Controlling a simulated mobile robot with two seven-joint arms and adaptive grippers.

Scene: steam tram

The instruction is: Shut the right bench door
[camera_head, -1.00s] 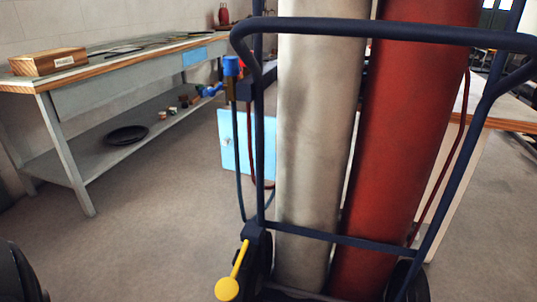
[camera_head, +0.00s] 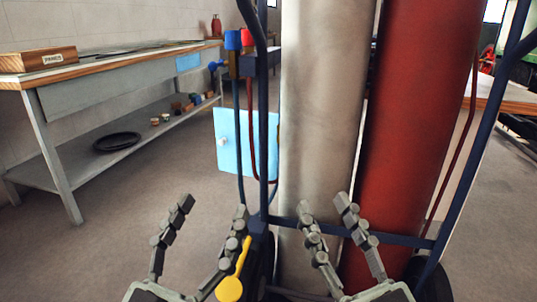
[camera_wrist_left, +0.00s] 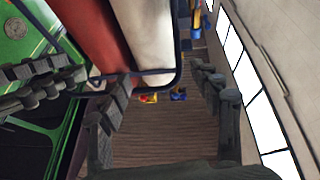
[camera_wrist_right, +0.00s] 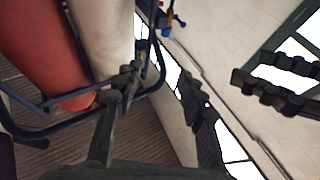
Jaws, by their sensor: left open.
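A light blue door panel (camera_head: 246,143) with a small pale round knob (camera_head: 223,142) stands upright behind the gas-bottle trolley. It is partly hidden by the trolley's hoses and frame, and its hinge side is hidden. I cannot tell from here which bench it joins. My left gripper (camera_head: 213,207) is open and empty, fingers up, low in front of the trolley and nearer to me than the door. My right gripper (camera_head: 323,205) is also open and empty, in front of the trolley's lower crossbar. Neither gripper appears to touch the door.
The trolley (camera_head: 263,110) with a cream cylinder (camera_head: 318,110) and a red cylinder (camera_head: 415,110) blocks the middle. A grey workbench (camera_head: 100,93) stands at left, and a wooden-topped bench (camera_head: 510,95) shows at right. Floor between the left bench and the trolley is free.

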